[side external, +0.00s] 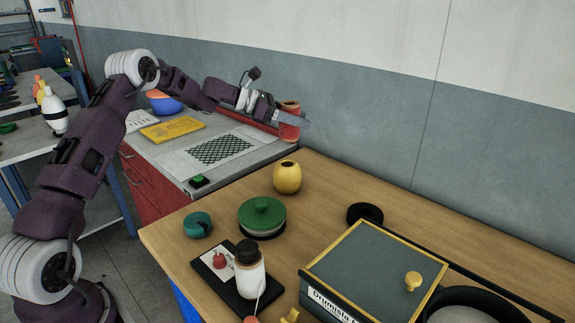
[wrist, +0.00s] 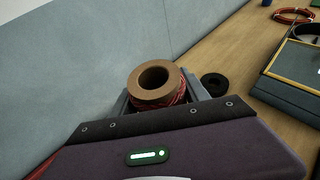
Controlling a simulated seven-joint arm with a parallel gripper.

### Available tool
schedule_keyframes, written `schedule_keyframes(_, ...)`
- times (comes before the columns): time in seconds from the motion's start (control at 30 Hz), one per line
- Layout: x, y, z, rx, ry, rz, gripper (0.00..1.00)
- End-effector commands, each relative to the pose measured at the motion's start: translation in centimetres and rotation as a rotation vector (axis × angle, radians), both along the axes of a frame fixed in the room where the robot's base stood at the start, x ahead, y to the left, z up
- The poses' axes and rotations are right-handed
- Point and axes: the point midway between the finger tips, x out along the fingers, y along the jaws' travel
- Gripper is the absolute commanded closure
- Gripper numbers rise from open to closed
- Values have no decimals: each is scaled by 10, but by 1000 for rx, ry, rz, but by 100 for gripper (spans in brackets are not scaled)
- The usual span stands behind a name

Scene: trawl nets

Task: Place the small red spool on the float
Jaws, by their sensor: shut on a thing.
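My gripper (side external: 296,121) is shut on the red spool (side external: 289,130), which has red cord and a brown flange. It is held in the air above the back of the workspace, near the wall. In the wrist view the spool (wrist: 158,84) sits between the fingers, its round hole facing the camera. A yellow rounded thing with a dark hole on top (side external: 287,179), which looks like the float, stands on the wooden table below the gripper, apart from it. The float is not visible in the wrist view.
On the wooden table (side external: 335,180) are a green lidded pot (side external: 262,216), a teal roll (side external: 198,225), a black tray (side external: 222,276) with a white bottle (side external: 249,272), a black ring (side external: 365,214) and a large yellow-edged box (side external: 376,268). A grey wall (side external: 370,115) rises behind.

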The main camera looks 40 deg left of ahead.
Motion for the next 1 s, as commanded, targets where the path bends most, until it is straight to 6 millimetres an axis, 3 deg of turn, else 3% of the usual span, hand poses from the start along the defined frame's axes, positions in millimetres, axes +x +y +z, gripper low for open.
schedule_keyframes(0.07, 6, 11, 8, 2, -1, 34, 92)
schedule_keyframes(0.13, 8, 16, 4, -2, 3, 49, 92)
schedule_keyframes(0.3, 9, 17, -36, -5, 6, 53, 92)
schedule_keyframes(0.63, 8, 17, -87, -2, 4, 50, 92)
schedule_keyframes(0.97, 8, 17, -92, -1, 2, 51, 92)
schedule_keyframes(1.0, 8, 17, -91, 0, 2, 50, 39)
